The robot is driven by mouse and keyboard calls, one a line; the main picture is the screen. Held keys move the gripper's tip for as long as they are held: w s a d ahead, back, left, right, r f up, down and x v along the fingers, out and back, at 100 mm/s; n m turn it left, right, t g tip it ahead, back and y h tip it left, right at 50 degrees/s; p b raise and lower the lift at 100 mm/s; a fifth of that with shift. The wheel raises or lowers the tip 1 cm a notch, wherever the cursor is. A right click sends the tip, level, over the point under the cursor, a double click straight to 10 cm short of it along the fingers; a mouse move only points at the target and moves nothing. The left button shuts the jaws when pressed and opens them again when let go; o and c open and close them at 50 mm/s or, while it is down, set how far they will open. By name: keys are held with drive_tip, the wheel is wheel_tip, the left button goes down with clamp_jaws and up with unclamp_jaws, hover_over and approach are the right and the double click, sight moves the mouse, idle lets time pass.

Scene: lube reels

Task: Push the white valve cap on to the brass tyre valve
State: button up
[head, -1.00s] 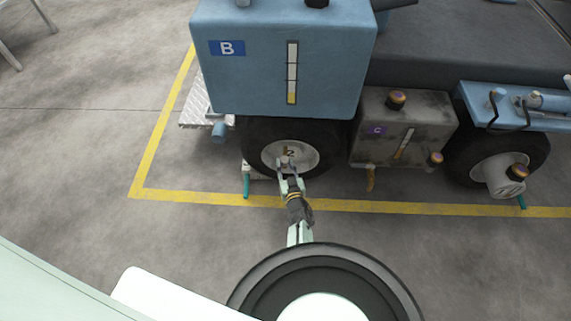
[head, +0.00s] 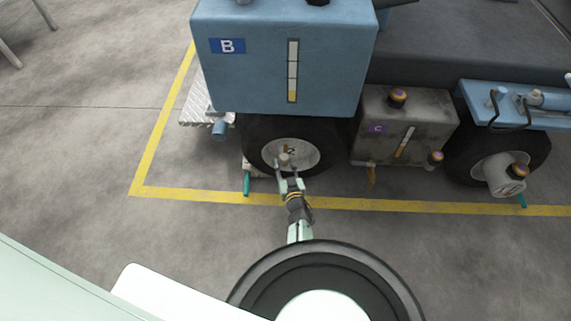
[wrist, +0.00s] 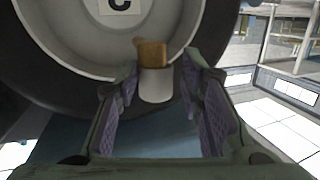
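The white valve cap (wrist: 156,86) sits in line with the brass tyre valve (wrist: 152,53) and adjoins its near end in the wrist view. How far it is pushed on I cannot tell. In the head view the cap (head: 284,160) shows small and pale in front of the wheel hub, with nothing under it but the valve. My gripper (wrist: 160,92) is open, with one purple-padded finger on each side of the cap and a gap beside it. In the head view my gripper (head: 290,183) is just below the cap, fingers spread.
The valve is on a wheel (head: 312,157) with a black tyre, under the blue tank B (head: 250,80). A grey tank C (head: 418,118) stands to the right. A teal-handled part (head: 247,183) is left of my gripper. The floor in front is clear.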

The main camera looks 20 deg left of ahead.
drive_tip(key=shift+o, duration=0.6)
drive_tip(key=shift+s+a+f, duration=0.25)
drive_tip(key=shift+s+f, duration=0.25)
drive_tip(key=shift+f, duration=0.2)
drive_tip(key=o, duration=0.3)
drive_tip(key=shift+w+r, duration=0.1)
drive_tip(key=shift+r, duration=0.1)
drive_tip(key=shift+o, duration=0.2)
drive_tip(key=shift+w+d, duration=0.1)
drive_tip(key=shift+d+r, duration=0.1)
drive_tip(key=shift+r, duration=0.05)
drive_tip(key=shift+w+r, duration=0.1)
drive_tip(key=shift+r, duration=0.05)
wheel_tip(320, 180, up, 10)
drive_tip(key=shift+f, duration=0.2)
